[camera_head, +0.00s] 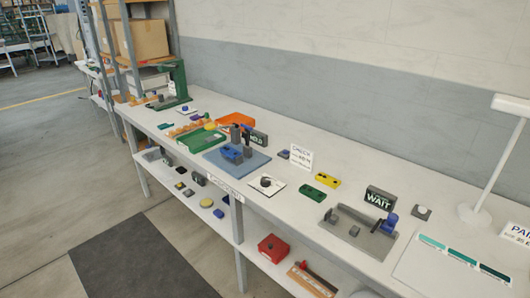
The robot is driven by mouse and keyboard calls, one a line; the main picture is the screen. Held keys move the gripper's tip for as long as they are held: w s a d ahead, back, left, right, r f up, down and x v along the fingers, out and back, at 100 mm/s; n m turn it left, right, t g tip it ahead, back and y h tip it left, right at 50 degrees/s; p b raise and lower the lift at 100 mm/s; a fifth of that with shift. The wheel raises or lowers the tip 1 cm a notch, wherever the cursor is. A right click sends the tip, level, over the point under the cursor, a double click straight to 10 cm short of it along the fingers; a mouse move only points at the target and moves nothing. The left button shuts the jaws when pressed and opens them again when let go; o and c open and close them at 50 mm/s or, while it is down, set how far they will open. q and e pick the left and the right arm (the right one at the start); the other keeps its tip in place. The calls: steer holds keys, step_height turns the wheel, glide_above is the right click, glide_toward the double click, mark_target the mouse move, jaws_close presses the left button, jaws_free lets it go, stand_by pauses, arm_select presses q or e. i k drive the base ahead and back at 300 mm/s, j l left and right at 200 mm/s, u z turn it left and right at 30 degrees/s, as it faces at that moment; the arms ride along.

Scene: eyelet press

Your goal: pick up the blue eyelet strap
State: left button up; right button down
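Neither of my grippers shows in the head view. I cannot make out for certain which thing is the blue eyelet strap. A blue block-like piece (232,154) is on the blue mat (252,164) near the middle of the bench, beside grey upright parts. Another small blue part (391,220) stands at the right end of a grey fixture plate (345,243). A green press (178,80) stands at the far left end of the bench.
The white bench (320,213) also bears a green tray (200,142), an orange bin (237,120), green (312,193) and yellow (327,180) blocks, a WAIT sign (379,198) and a white lamp (490,165). A red box (272,248) is on the lower shelf.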

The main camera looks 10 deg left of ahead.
mark_target(227, 151)
steer(key=i+j+z, duration=0.15)
steer(key=j+z, duration=0.45)
steer(key=z, duration=0.2)
steer(key=i+j+z, duration=0.1)
steer(key=j+z, duration=0.25)
